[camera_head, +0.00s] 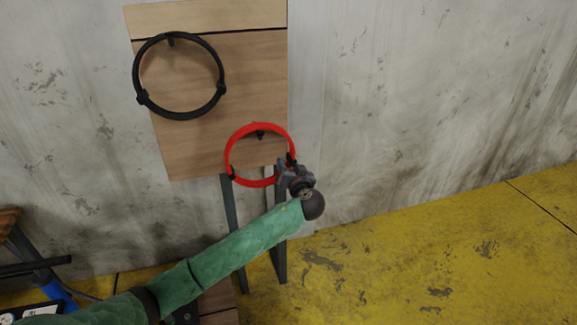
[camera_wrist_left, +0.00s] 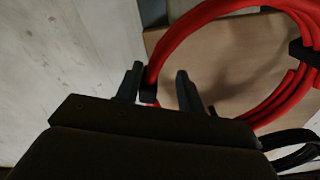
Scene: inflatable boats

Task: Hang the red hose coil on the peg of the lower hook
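The red hose coil (camera_head: 233,146) is upright in front of the lower part of the wooden board in the head view. The dark lower hook (camera_head: 260,135) shows inside the ring, just under its top; I cannot tell for sure whether the coil's weight rests on the peg. My left gripper (camera_head: 287,165) is at the coil's right side. In the left wrist view, the red coil (camera_wrist_left: 185,32) and a black band on it pass between the spread fingers (camera_wrist_left: 158,78), with a gap beside the right finger. My right gripper is out of view.
A black hose coil (camera_head: 137,75) hangs on the upper hook (camera_head: 171,42) at the upper left of the wooden board (camera_head: 190,150). The board stands on dark legs (camera_head: 234,230) before a stained pale wall (camera_head: 400,100). The yellow floor (camera_head: 400,260) at right is clear.

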